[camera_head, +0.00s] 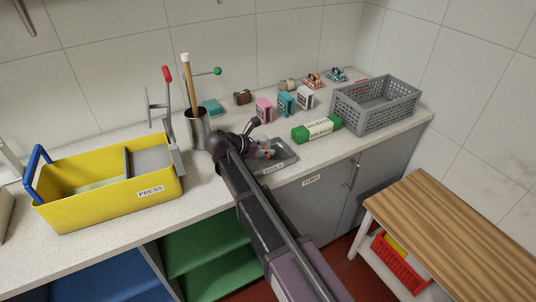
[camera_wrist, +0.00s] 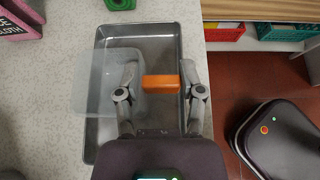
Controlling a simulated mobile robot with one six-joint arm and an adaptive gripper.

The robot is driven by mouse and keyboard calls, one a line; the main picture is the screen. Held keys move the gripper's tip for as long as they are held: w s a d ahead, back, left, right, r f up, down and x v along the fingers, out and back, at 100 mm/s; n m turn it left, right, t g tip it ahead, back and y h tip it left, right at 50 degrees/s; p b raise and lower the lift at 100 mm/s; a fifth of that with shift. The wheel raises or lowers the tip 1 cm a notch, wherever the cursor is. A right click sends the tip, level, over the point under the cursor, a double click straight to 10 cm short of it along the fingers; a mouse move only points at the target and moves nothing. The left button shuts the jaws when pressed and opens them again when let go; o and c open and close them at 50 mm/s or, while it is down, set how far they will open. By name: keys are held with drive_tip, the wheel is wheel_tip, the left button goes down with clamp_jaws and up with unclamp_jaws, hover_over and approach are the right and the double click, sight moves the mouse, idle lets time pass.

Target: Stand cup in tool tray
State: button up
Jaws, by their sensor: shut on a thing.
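The tool tray (camera_wrist: 165,42) is a shallow grey metal tray, in the middle of the wrist view; in the head view the tray (camera_head: 287,159) sits at the counter's front edge. A translucent, pale, square-looking cup (camera_wrist: 98,82) overlaps the tray's left side and reaches past its left rim. An orange part, seemingly its handle, lies between the fingers of my gripper (camera_wrist: 160,72), which is shut on the cup over the tray. In the head view my gripper (camera_head: 263,150) mostly hides the cup. Whether the cup touches the tray floor I cannot tell.
A yellow bin (camera_head: 100,200) stands left, with a steel pot (camera_head: 198,130) of long tools beside it. A green and white packet (camera_head: 316,129) and a grey basket (camera_head: 376,103) are at right. Small boxes stand behind. A wooden-topped table (camera_head: 460,225) is lower right.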

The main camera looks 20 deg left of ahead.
drive_tip(key=shift+w, duration=0.1)
drive_tip(key=shift+w, duration=0.3)
drive_tip(key=shift+w+d+f+b, duration=0.1)
drive_tip(key=shift+w+f+b, duration=0.05)
drive_tip(key=shift+f+b, duration=0.4)
drive_tip(key=shift+w+d+f+b, duration=0.1)
drive_tip(key=shift+f+b, duration=0.35)
drive_tip(key=shift+f, duration=0.05)
drive_tip(key=shift+f+b, duration=0.8)
drive_tip(key=shift+b, duration=0.05)
drive_tip(key=shift+f, duration=0.2)
drive_tip(key=o, duration=1.2)
drive_tip(key=shift+r, duration=0.1)
drive_tip(key=shift+r, duration=0.1)
